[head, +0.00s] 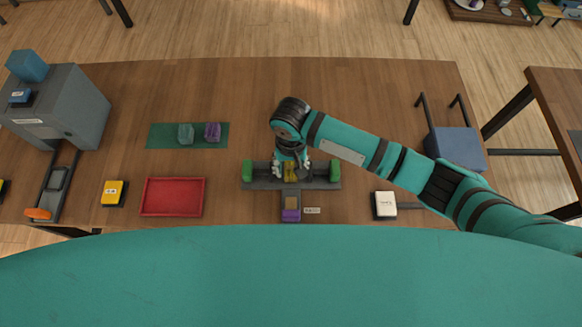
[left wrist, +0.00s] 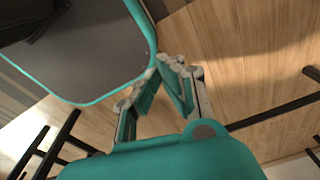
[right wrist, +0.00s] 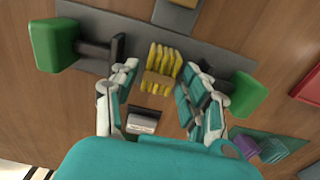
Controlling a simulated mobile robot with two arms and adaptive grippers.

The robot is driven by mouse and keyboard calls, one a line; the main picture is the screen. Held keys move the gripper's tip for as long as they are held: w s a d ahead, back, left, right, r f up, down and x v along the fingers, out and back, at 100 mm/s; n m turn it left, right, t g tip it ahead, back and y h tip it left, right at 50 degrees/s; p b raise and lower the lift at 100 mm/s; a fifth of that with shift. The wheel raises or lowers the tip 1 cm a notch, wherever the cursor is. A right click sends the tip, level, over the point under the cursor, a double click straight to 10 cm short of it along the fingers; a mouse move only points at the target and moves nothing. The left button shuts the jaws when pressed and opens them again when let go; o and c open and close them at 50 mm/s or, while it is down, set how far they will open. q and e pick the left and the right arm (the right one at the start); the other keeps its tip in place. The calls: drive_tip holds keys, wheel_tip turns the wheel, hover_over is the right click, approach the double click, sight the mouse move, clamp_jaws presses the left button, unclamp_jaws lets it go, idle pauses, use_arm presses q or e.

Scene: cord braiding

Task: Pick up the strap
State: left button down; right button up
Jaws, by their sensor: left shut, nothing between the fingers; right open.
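A yellow ribbed piece (head: 291,172) with a tan band across it, which looks like the strap, sits at the middle of a dark grey fixture (head: 260,184) between two green end blocks. In the right wrist view the yellow piece (right wrist: 164,62) shows between and beyond the fingers. My right gripper (head: 291,168) is open over the fixture, a finger on either side of the piece; I cannot tell if they touch it. My left gripper (left wrist: 172,68) is shut and empty over the floor, beside a teal-edged surface, and is out of the head view.
A red tray (head: 173,212), a yellow box (head: 114,193) and a grey machine (head: 65,105) stand to the left. A green mat (head: 160,136) holds a teal and a purple piece.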

drive_tip(key=shift+f, duration=0.9)
use_arm(q)
drive_tip(key=shift+s+r, duration=0.1)
drive_tip(key=shift+s, duration=0.45)
use_arm(e)
drive_tip(key=shift+f, duration=0.1)
drive_tip(key=c, duration=0.9)
